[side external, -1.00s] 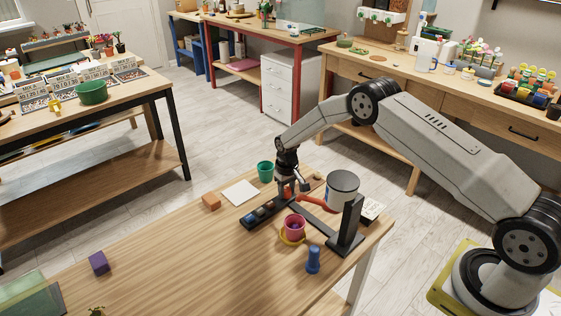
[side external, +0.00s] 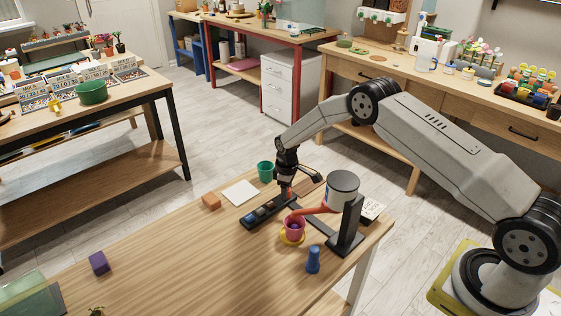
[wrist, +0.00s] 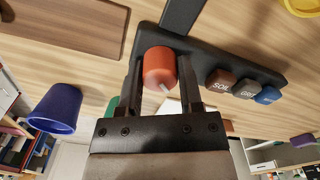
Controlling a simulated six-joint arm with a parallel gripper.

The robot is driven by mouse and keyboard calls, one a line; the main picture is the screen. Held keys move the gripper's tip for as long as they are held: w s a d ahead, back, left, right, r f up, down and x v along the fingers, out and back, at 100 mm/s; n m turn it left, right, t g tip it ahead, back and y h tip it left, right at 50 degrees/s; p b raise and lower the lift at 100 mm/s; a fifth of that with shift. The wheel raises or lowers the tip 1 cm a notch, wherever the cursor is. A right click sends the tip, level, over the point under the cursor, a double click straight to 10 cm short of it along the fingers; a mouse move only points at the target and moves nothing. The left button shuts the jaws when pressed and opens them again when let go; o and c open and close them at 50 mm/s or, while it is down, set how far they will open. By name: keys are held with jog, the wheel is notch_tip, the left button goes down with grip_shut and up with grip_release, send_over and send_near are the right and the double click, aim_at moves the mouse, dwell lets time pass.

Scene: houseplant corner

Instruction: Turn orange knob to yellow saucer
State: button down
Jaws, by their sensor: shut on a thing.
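The orange knob (wrist: 159,63) stands on a black panel (wrist: 262,60) in the wrist view, with a pale pointer mark on its near face. My gripper (wrist: 160,80) has a finger on each side of it and is shut on it. In the side view my gripper (side external: 286,186) is at the far end of the panel and mostly hides the knob. The yellow saucer (side external: 283,238) sits under a pink pot (side external: 294,229), in front of the stand. An orange-red spout (side external: 314,210) runs from the drum (side external: 342,188) to above the pink pot.
Panel buttons, SOIL (wrist: 221,82) among them, sit beside the knob. A black stand (side external: 346,235) carries the drum. A green pot (side external: 265,171), white card (side external: 240,191), orange block (side external: 211,202) and blue object (side external: 313,260) stand nearby.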

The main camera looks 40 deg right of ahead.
jog(key=shift+c, duration=1.3)
grip_release()
jog(key=shift+r, duration=0.2)
jog(key=shift+r, duration=3.75)
